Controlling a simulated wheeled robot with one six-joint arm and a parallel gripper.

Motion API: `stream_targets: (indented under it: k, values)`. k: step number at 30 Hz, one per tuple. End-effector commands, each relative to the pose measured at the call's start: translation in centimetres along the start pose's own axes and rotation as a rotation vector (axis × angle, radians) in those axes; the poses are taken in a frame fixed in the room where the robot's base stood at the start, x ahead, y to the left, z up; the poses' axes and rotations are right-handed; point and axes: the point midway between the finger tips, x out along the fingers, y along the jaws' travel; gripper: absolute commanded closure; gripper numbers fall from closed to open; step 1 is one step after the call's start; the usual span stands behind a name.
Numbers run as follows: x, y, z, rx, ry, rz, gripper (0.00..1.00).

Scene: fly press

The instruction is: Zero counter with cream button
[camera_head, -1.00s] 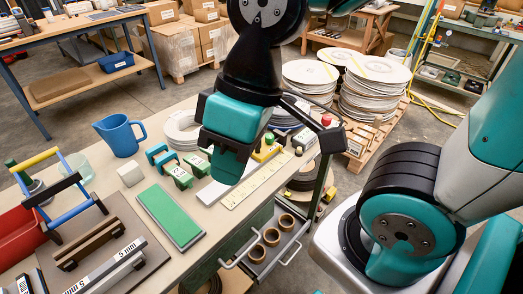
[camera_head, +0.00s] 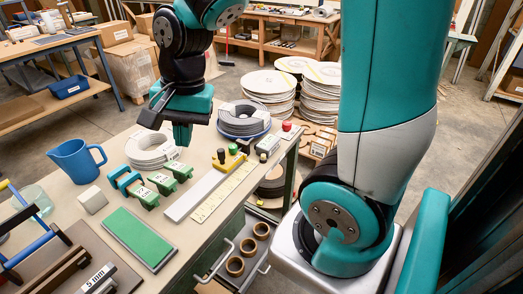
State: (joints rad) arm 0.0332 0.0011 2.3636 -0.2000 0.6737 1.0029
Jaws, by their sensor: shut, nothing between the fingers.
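My gripper (camera_head: 182,135) points down above the bench, with its teal fingers together and empty. It hangs in front of the white coiled rings and left of the stack of grey rings. A small dark box with a pale top (camera_head: 268,146), which may be the counter, stands near the bench's right end, right of and apart from my gripper. I cannot make out a cream button or any digits on it. A red button (camera_head: 286,126) stands just behind it.
A yellow block with black knobs (camera_head: 228,159) stands left of the small box. Grey rings (camera_head: 244,119) stand behind. Green blocks (camera_head: 162,182), a pale bar (camera_head: 194,196), a yellow scale (camera_head: 222,192), a green pad (camera_head: 139,238) and a blue jug (camera_head: 76,161) occupy the bench (camera_head: 195,235).

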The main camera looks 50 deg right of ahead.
Motion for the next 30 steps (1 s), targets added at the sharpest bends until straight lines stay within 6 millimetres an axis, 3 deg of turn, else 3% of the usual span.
stream_targets:
  k: [1, 6, 9, 12, 18, 30]
  values:
    - [0.9, 0.8, -3.4, 0.26, 0.032, 0.028, 1.0]
    - [3.0, 5.1, -12.9, 1.11, 0.177, 0.07, 1.0]
    - [4.0, 8.3, -17.1, 1.518, 0.266, 0.069, 1.0]
    - [4.8, 11.0, -19.8, 1.821, 0.341, 0.059, 1.0]
    - [5.4, 13.8, -22.1, 2.107, 0.422, 0.034, 1.0]
    - [5.6, 14.0, -22.2, 2.128, 0.428, 0.032, 1.0]
